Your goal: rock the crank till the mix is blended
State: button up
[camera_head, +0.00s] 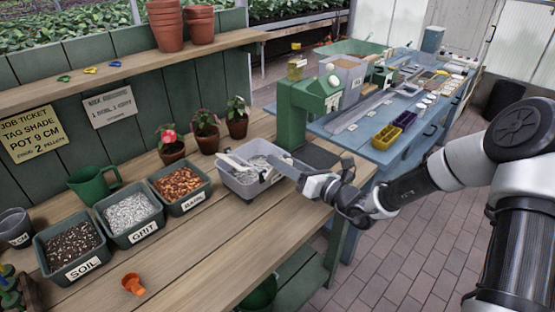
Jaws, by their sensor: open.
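A grey translucent tub (236,185) stands on the wooden bench at the foot of a green machine (290,115). A pale bar or paddle lies across the tub's top, over light grainy contents; I cannot tell how evenly they are mixed. No crank stands out clearly; a small dark piece shows at the tub's right side, and I cannot tell whether it is the crank. My gripper (303,180) reaches in from the right and is open beside the tub's right end. Whether it touches the tub is unclear.
Bins of soil (72,252), grit (130,217) and orange-brown chips (180,188) line the bench at left. The front bench boards are mostly clear. A blue table (372,142) is behind.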

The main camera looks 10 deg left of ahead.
jog(key=shift+x, duration=1.35)
